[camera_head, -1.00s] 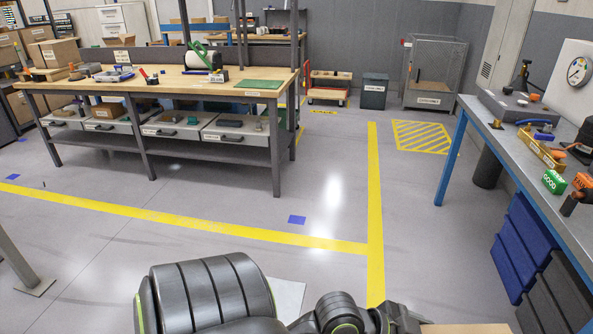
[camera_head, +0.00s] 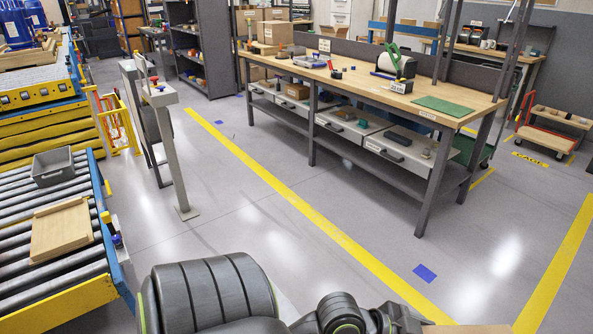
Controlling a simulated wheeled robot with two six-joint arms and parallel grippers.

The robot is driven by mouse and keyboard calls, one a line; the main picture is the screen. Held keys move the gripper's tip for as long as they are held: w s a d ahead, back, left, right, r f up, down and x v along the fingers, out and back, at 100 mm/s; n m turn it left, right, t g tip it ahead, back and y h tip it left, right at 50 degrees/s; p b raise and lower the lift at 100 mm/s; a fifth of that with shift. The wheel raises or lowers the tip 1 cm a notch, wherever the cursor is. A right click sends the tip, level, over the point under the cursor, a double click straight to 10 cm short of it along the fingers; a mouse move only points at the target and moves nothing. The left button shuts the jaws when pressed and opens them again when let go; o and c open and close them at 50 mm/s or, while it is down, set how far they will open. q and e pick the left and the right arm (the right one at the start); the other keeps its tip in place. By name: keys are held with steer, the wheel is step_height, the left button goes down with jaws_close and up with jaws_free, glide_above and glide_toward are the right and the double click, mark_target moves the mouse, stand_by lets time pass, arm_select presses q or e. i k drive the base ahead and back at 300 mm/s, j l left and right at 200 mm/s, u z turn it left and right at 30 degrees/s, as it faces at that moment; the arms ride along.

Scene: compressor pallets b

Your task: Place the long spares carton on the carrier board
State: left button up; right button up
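The carrier board (camera_head: 61,229), a light wooden board with raised strips, lies on the roller conveyor at the left. A tan strip at the bottom edge, cut off by the frame, looks like the long spares carton (camera_head: 468,329). It is right beside the wrist end of my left arm and keeps its place there as the view turns, so my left gripper appears shut on it. The fingertips are hidden or below the frame. The carton is far to the right of the board. My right gripper is not in view.
A grey bin (camera_head: 53,168) sits on the roller conveyor (camera_head: 20,220) behind the board. A grey post stand (camera_head: 172,150) stands between conveyor and workbench (camera_head: 440,90). Open floor with a yellow line (camera_head: 300,215) lies ahead. A red cart (camera_head: 547,135) stands at the right.

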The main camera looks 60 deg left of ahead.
mark_target(67, 225)
steer(key=i+u, duration=0.3)
steer(key=i, duration=0.35)
steer(key=i+u, duration=0.25)
steer(key=i, duration=0.35)
steer(key=i+u, duration=0.8)
steer(key=i+l+u, duration=0.2)
steer(key=i+u, duration=0.2)
steer(key=i+j+u, duration=0.15)
steer(key=i+u, duration=0.3)
steer(key=i+j+u, duration=0.1)
steer(key=i+u, duration=0.2)
steer(key=u, duration=0.15)
steer(key=i+l+u, duration=0.15)
steer(key=i+u, duration=0.3)
steer(key=i+j+u, duration=0.1)
steer(key=i+u, duration=0.3)
steer(key=i, duration=0.2)
steer(key=i+l+u, duration=0.15)
steer(key=i+u, duration=0.3)
steer(key=i, duration=0.15)
steer(key=i+j+u, duration=0.2)
steer(key=i+u, duration=0.25)
steer(key=i, duration=0.3)
steer(key=i+u, duration=0.4)
steer(key=i, duration=0.4)
steer(key=i+j+z, duration=0.4)
steer(key=i+j, duration=0.65)
